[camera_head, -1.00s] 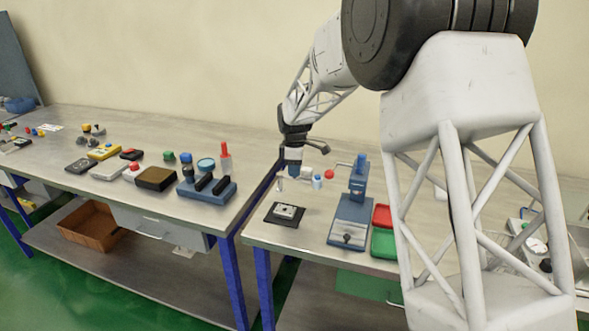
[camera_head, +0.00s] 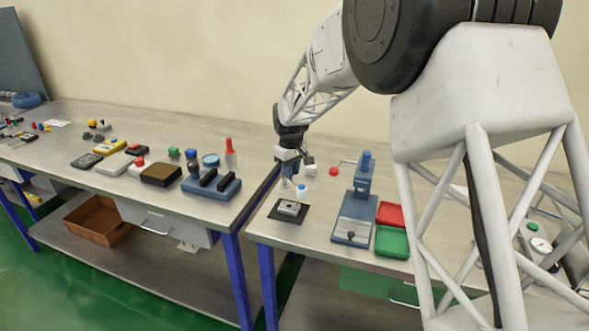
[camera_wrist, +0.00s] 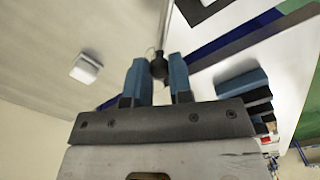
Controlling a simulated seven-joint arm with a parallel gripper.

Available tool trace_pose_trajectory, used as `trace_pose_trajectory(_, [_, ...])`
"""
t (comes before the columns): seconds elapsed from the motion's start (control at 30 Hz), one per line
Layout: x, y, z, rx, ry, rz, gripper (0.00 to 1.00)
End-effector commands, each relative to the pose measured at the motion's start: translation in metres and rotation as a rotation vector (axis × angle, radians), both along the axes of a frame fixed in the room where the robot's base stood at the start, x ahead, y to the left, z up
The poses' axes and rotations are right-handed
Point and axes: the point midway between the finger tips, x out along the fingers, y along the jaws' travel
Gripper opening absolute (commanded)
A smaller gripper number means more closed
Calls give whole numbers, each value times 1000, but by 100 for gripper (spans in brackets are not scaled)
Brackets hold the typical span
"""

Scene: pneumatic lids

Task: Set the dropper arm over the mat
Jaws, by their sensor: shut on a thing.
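My gripper (camera_head: 287,178) is low over the right bench, behind the dark mat (camera_head: 275,213). In the wrist view its two blue fingers (camera_wrist: 158,85) are shut on a dark round knob (camera_wrist: 158,68) at the end of a thin rod (camera_wrist: 164,28), seemingly the dropper arm. The rod runs away toward the top of that view. A small blue-and-white piece (camera_head: 301,191) shows just right of the gripper, near the mat's back right corner. I cannot tell whether it belongs to the dropper arm.
A blue stand (camera_head: 353,218) stands right of the mat, with red (camera_head: 390,214) and green (camera_head: 391,241) trays beside it. A white block (camera_head: 311,170) and a red knob (camera_head: 333,171) are behind. The left bench holds a blue rack (camera_head: 212,187), across a narrow gap.

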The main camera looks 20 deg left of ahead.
Motion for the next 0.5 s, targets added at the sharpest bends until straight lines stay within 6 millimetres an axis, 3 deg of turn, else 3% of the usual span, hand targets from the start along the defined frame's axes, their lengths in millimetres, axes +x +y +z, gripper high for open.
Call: trace_pose_trajectory(0.5, [-9,13,0,0,0,-289,0])
